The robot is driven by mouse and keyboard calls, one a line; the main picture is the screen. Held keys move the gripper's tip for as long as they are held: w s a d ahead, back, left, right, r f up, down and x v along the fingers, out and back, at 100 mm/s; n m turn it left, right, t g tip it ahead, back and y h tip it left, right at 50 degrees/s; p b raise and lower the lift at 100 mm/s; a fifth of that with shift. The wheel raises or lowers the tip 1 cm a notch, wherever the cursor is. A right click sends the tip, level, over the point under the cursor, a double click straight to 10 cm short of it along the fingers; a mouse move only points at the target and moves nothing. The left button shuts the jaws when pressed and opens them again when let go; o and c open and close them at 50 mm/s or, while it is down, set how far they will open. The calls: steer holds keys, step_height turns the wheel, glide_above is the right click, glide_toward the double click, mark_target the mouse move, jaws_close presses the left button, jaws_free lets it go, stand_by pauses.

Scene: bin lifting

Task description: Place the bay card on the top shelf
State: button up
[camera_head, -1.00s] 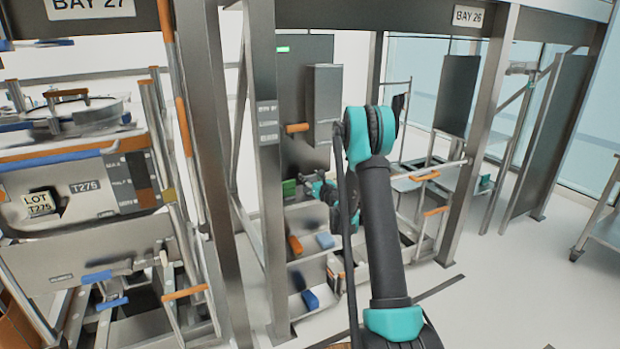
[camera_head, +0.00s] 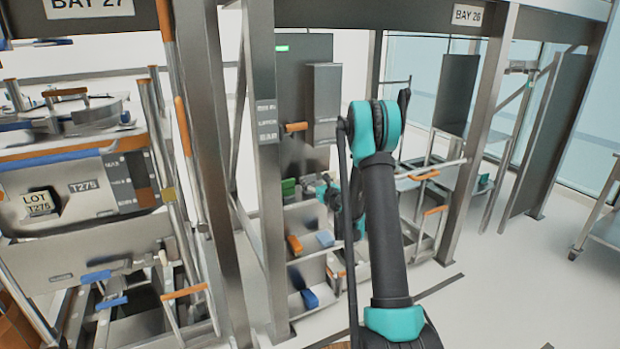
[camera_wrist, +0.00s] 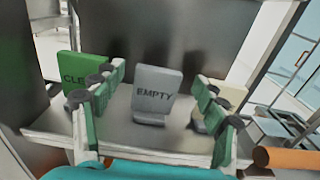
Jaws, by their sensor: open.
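A grey card marked EMPTY (camera_wrist: 154,95) stands upright on a metal shelf (camera_wrist: 60,128) in the wrist view. A green card, its lettering partly hidden, (camera_wrist: 80,68) stands to its left, and a cream card (camera_wrist: 233,94) is partly hidden at its right. Which one is the bay card is not clear. My gripper (camera_wrist: 158,80) is open and empty, its fingers to either side of the EMPTY card in the picture; I see no contact. In the head view the green card (camera_head: 288,187) shows left of my gripper (camera_head: 326,190), which my arm partly hides.
Lower shelves hold an orange block (camera_head: 295,244) and blue blocks (camera_head: 310,299). An orange handle (camera_wrist: 285,158) is close at the right in the wrist view. A dark panel (camera_wrist: 190,35) rises behind the cards. A steel post (camera_head: 265,150) stands left of the shelves.

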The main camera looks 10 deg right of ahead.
steer(key=v, duration=0.8)
steer(key=s+a+r+n+g+y, duration=0.1)
steer(key=s+a+n+g, duration=0.25)
steer(key=s+n, duration=0.55)
steer(key=s+a+r+n+g, duration=0.25)
steer(key=s+a+n, duration=0.25)
steer(key=s+n, duration=0.3)
steer(key=s+d+f+n+g+h, duration=0.2)
steer(key=s+n, duration=0.3)
steer(key=s, duration=0.4)
steer(key=s+d+f+n+g+h, duration=0.2)
steer(key=s+d+f+n, duration=0.1)
steer(key=s, duration=0.6)
steer(key=s+d+f+n+g+h, duration=0.2)
steer(key=s+d+f+n+g, duration=0.1)
steer(key=s+n, duration=0.4)
steer(key=shift+s+d+f+h, duration=0.3)
steer(key=shift+s+d, duration=0.15)
steer(key=shift+s, duration=0.7)
